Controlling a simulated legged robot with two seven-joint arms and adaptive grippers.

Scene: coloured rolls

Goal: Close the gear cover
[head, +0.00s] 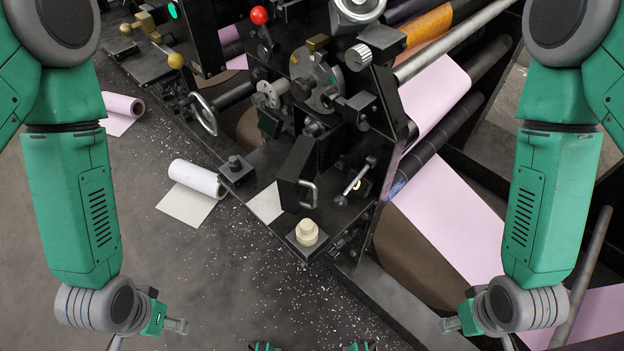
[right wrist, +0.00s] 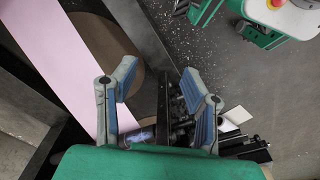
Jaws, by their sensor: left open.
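A black machine (head: 250,155) with exposed gear and knob parts (head: 320,80) stands in the middle of the head view. A dark upright plate (head: 294,172) with a bare metal handle (head: 309,194) stands on its front bed; it looks like the gear cover, tilted away from the gears, though I cannot be sure. My left gripper (head: 178,326) is open and empty at the lower left, well apart from the handle. My right gripper (head: 451,325) is at the lower right, away from the machine front. In the right wrist view its fingers (right wrist: 158,88) are spread with nothing between them.
A cream knob (head: 307,232) on a square base sits in front of the handle. Pink web (head: 450,215) and dark rollers fill the right side. A red ball knob (head: 259,15) stands at the back.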

